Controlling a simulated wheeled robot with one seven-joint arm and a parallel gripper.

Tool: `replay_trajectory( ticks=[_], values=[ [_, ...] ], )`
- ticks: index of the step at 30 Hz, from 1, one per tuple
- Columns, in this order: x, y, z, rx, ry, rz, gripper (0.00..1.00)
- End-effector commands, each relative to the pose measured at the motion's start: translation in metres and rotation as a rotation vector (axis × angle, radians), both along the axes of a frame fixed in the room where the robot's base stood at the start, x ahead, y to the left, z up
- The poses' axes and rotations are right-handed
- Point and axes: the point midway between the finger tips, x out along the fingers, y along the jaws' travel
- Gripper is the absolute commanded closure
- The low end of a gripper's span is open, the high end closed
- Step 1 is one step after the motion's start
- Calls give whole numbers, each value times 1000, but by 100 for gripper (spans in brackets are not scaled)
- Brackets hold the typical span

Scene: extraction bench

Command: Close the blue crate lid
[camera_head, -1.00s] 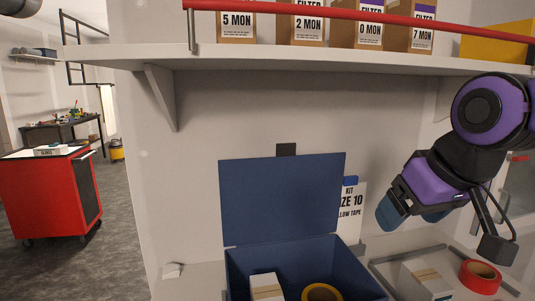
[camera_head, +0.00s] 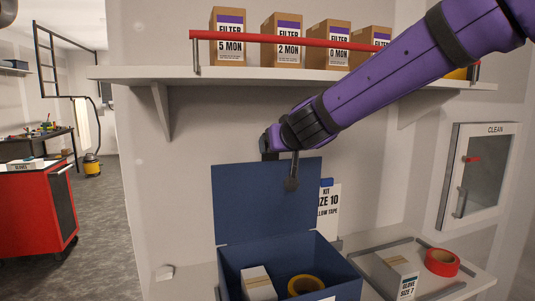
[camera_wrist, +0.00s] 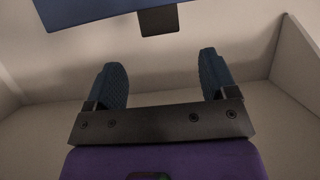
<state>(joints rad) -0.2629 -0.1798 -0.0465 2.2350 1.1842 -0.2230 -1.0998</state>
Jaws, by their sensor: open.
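The blue crate (camera_head: 345,288) stands on the bench with its blue lid (camera_head: 250,205) raised upright at the back. I cannot tell the exact depth of the fingers relative to the lid.
A carton (camera_head: 258,284) and a yellow tape roll (camera_head: 305,286) are in the crate. A kit card (camera_head: 330,212) stands behind it. To the right are a glove box (camera_head: 398,276) and red tape (camera_head: 442,262). A shelf (camera_head: 290,76) with filter boxes and a red rail hangs above.

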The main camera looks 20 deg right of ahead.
Motion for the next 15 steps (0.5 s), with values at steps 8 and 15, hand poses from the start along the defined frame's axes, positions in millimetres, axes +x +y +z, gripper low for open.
replay_trajectory(
  ticks=[8, 15],
  values=[
    [32, 1, -14, 0, 2, 3, 21],
    [65, 0, -28, -1, 3, 1, 21]
  ],
)
